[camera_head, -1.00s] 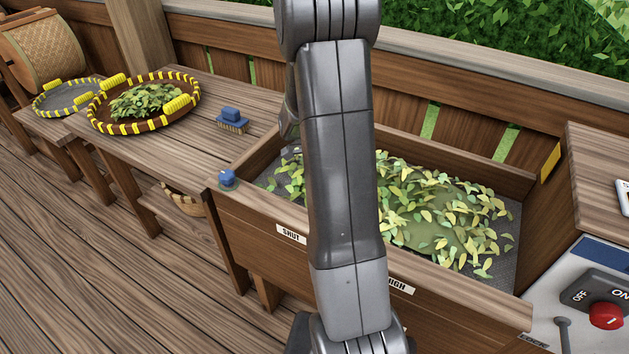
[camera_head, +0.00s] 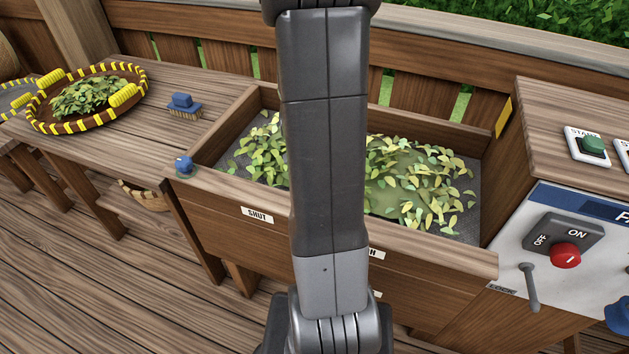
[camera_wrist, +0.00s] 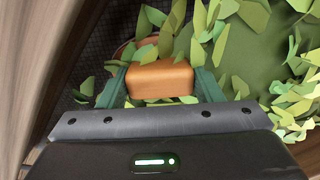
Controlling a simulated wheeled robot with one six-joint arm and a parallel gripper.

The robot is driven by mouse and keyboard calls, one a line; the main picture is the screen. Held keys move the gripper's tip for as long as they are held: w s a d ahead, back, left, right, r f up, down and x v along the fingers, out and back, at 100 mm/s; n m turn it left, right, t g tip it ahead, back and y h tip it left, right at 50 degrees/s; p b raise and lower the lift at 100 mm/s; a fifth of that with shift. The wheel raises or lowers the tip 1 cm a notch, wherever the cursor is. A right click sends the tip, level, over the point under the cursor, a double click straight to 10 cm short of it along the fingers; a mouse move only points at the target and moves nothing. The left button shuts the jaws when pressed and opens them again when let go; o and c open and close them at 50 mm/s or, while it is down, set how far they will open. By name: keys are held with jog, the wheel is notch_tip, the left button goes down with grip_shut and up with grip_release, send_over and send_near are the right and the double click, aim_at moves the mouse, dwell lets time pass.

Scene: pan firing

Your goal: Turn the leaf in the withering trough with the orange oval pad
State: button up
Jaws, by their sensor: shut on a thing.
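The withering trough (camera_head: 215,197) is a wooden box with a dark mesh floor, in the middle of the head view. Loose green and yellow leaf (camera_head: 430,180) lies in it, heaped over a smoother green mound; it also fills much of the wrist view (camera_wrist: 255,55). In the wrist view my gripper (camera_wrist: 162,90) is shut on the orange pad (camera_wrist: 160,78), with a green finger at each side of its block-shaped grip. The pad is among the leaf. Its lower part is mostly hidden by leaf. My arm hides the trough's middle and the gripper in the head view.
A bench on the left holds a blue brush (camera_head: 184,106) and a yellow-rimmed round tray (camera_head: 40,122) of leaf. A blue knob (camera_head: 184,165) sits at the trough's left corner. A control panel with a red knob (camera_head: 565,256) and green button (camera_head: 592,146) stands right.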

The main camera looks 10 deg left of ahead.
jog(key=d, duration=2.2)
jog(key=shift+d+p, duration=0.1)
jog(key=shift+p, duration=0.25)
jog(key=w+d, duration=0.1)
jog(key=w, duration=0.3)
jog(key=w+d+p, duration=0.1)
jog(key=w, duration=0.3)
jog(key=w+d+p, duration=0.1)
jog(key=w, duration=0.3)
jog(key=shift+w+d, duration=0.1)
jog(key=shift+d, duration=0.15)
jog(key=w+a, duration=0.3)
jog(key=a, duration=0.3)
jog(key=w+a+p, duration=0.1)
jog(key=w+a, duration=0.3)
jog(key=a, duration=0.1)
jog(key=w+a, duration=0.4)
jog(key=a, duration=0.2)
jog(key=shift+w+a, duration=0.1)
jog(key=shift+a, duration=0.25)
jog(key=a, duration=1.6)
jog(key=shift+s, duration=0.3)
notch_tip(320, 180, up, 14)
jog(key=p, duration=0.8)
jog(key=shift+d+f+p, duration=0.15)
jog(key=shift+f+p, duration=0.1)
jog(key=shift+p, duration=0.05)
jog(key=shift+f, duration=0.1)
